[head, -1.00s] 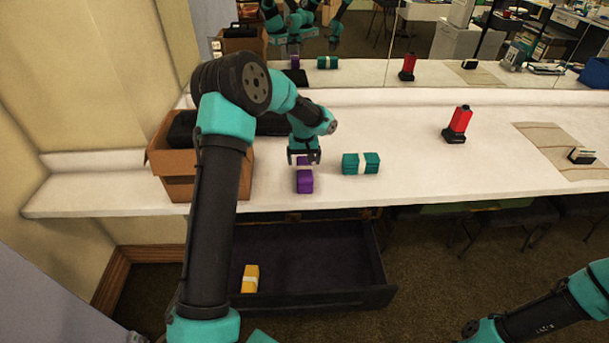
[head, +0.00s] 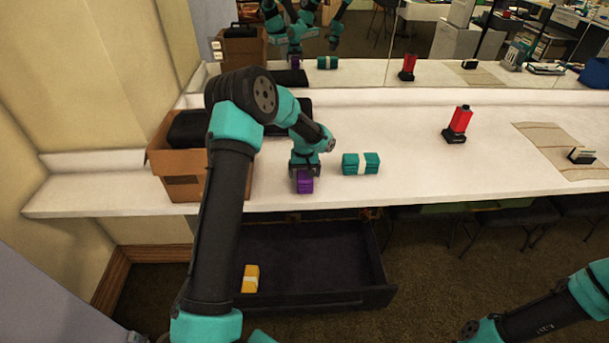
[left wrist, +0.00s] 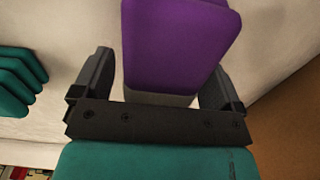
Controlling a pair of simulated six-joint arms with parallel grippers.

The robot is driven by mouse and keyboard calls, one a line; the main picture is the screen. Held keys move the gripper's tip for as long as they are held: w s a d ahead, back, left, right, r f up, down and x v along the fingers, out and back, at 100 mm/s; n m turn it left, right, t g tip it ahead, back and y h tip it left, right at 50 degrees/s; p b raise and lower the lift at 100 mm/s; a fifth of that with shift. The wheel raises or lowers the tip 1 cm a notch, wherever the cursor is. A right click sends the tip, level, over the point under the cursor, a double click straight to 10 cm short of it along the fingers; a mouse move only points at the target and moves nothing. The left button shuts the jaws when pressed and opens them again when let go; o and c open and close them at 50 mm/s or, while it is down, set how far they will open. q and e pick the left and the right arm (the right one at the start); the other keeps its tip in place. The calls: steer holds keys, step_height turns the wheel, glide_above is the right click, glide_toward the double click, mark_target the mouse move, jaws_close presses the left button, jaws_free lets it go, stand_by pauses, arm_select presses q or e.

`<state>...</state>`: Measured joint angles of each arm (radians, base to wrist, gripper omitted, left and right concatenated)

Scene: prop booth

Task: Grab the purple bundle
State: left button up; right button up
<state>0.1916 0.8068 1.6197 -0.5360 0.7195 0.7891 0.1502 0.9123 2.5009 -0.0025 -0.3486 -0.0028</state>
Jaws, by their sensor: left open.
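The purple bundle (head: 305,184) lies on the white counter near its front edge. My left gripper (head: 304,171) is down over it from above, partly hiding it. In the left wrist view the purple bundle (left wrist: 180,45) stands between the two spread fingers of the left gripper (left wrist: 160,68), with part of its pale band showing near the palm. A gap shows at the left finger; the right finger is close to the bundle. My right gripper is out of view; only part of that arm shows at the lower right.
A teal bundle (head: 351,164) lies just right of the gripper. A cardboard box (head: 177,187) stands to the left. Below, an open drawer (head: 345,297) holds a yellow bundle (head: 250,284). A red device (head: 459,120) stands farther right. A mirror backs the counter.

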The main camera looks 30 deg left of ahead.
arm_select(q)
steer(key=shift+c, duration=0.2)
stand_by(0.3)
steer(key=c, duration=1.1)
